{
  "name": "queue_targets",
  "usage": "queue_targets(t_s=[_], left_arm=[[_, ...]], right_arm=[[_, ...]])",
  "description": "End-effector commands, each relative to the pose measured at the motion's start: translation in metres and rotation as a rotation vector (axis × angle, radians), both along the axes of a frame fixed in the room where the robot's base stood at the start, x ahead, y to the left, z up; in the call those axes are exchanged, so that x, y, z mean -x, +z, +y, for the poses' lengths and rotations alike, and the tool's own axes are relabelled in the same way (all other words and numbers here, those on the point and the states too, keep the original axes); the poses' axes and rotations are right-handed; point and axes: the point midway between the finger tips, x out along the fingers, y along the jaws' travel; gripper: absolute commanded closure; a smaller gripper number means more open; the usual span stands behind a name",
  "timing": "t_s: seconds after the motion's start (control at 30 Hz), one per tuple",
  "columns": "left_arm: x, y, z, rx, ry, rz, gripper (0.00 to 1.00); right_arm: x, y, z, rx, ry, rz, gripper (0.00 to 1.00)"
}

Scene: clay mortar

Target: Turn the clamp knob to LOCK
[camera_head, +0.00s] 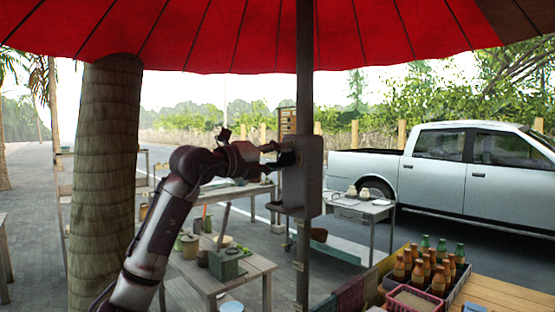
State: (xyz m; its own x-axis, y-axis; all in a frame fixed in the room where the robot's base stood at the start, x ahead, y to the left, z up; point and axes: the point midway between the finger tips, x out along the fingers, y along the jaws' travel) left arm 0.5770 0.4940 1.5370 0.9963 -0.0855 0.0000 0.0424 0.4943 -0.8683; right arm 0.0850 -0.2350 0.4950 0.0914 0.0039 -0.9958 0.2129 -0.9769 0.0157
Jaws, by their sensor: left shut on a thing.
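A grey clamp box (311,178) is fixed to the dark umbrella pole at the picture's centre. A small dark clamp knob (288,159) sticks out on its left side. My left gripper (278,157) reaches in from the left, level with the knob. Its two fingers lie above and below the knob and are shut on it. The fingers partly hide the knob, and no LOCK mark or pointer can be read from here. My right gripper is not in view.
The umbrella pole (304,70) rises to a red canopy (240,35) overhead. A palm trunk (105,170) stands left, beside my arm. A table (255,271) with pots is below the arm. Several bottles (417,277) stand at lower right. A silver pickup (450,180) is parked behind.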

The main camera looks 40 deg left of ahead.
Motion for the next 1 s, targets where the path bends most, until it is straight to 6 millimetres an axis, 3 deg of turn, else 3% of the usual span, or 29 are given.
queue_targets(t_s=[0.5, 1.0], left_arm=[[0.0001, -0.0018, 0.0011, 0.408, 0.001, 0.034, 0.93], [0.0001, -0.0021, 0.0010, 0.534, 0.001, 0.045, 0.93]], right_arm=[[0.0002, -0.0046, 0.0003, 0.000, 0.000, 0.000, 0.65], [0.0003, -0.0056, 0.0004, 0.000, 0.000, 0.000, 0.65]])
